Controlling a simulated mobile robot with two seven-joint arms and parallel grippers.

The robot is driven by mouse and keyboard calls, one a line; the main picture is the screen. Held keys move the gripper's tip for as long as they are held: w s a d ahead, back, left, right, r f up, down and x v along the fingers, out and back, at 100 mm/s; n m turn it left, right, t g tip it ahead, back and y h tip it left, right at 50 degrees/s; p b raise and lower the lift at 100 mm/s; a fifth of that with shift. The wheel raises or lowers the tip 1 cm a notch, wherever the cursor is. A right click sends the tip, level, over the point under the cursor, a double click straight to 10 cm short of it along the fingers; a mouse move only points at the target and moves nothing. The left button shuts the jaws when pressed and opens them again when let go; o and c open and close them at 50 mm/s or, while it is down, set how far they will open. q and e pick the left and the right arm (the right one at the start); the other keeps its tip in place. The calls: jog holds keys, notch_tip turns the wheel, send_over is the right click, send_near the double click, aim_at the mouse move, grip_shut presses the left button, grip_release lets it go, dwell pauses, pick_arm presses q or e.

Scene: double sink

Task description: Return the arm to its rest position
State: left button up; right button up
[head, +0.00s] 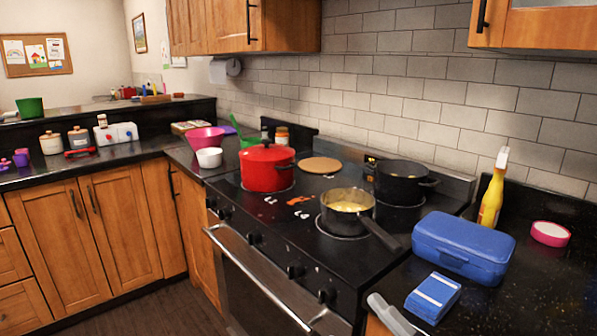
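Neither of my grippers can be made out in the head view, and no arm clearly shows. A pale grey rounded piece (388,314) juts in at the bottom edge, beside the blue sponge-like block; I cannot tell what it is.
A black stove (310,255) holds a red lidded pot (267,170), a steel saucepan (346,210) with its handle pointing front right, and a black pot (400,183). A blue box (462,248), blue block (433,297), yellow spray bottle (492,195) and pink tape roll (550,233) stand right.

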jog(key=s+d+f+m+g+h, duration=0.2)
jog(key=f+m, duration=0.4)
jog(key=f, duration=0.3)
jog(key=s+d+f+m+g+h, duration=0.2)
jog(key=s+d+f+m+h, duration=0.3)
jog(key=f, duration=0.4)
jog(key=s+d+f+m+g+h+p, duration=0.1)
jog(key=s+d+f+m+h, duration=0.3)
jog(key=f, duration=0.5)
jog(key=s+m+g+h, duration=0.1)
jog(key=s+m+h, duration=0.1)
jog(key=s+m, duration=0.1)
jog(key=shift+m, duration=0.3)
jog(key=shift+s+d, duration=0.1)
